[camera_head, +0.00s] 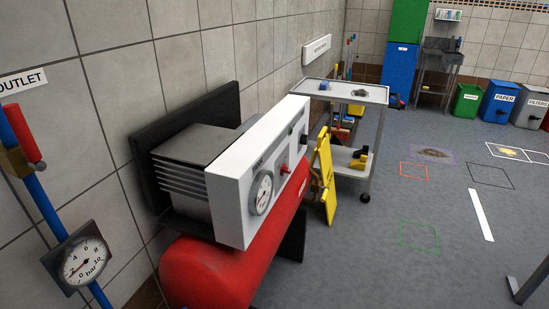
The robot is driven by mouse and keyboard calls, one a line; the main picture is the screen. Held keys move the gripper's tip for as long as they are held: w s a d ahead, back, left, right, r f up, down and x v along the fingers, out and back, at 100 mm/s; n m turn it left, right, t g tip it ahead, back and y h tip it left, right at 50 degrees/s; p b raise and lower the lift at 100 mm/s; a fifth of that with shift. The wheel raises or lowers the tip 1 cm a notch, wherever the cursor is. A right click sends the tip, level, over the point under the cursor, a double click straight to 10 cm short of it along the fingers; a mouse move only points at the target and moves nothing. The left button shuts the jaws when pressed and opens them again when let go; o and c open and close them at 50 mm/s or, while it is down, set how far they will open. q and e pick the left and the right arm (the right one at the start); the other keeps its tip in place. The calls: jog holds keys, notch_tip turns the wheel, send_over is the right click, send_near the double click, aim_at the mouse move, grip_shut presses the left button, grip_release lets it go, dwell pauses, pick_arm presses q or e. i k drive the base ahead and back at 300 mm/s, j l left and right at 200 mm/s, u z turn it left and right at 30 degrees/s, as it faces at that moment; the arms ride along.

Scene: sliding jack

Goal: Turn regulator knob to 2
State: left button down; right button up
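A red compressor tank (222,270) stands by the tiled wall, with a white control panel (228,205) above it. The panel carries a round dial gauge (261,193), a small red knob (284,169) to its right, and a dark knob (304,138) further right. I cannot tell from labels which one is the regulator knob, and its setting is too small to read. A second gauge (83,260), marked bar, is on a blue pipe at the lower left. Neither of my grippers is in view.
A red-handled valve (27,138) is on the blue pipe. A yellow folding sign (325,180) and a grey cart (345,92) stand just beyond the compressor. Bins (500,102) line the far wall. The floor at the right is mostly open, with painted outlines.

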aim_at(304, 138)
jog(key=u, duration=0.5)
jog(key=i+l+u, duration=0.3)
jog(key=l+u, duration=0.3)
jog(key=l, duration=0.15)
jog(key=i+l+u, duration=0.1)
jog(key=l+u, duration=0.15)
jog(key=l, duration=0.15)
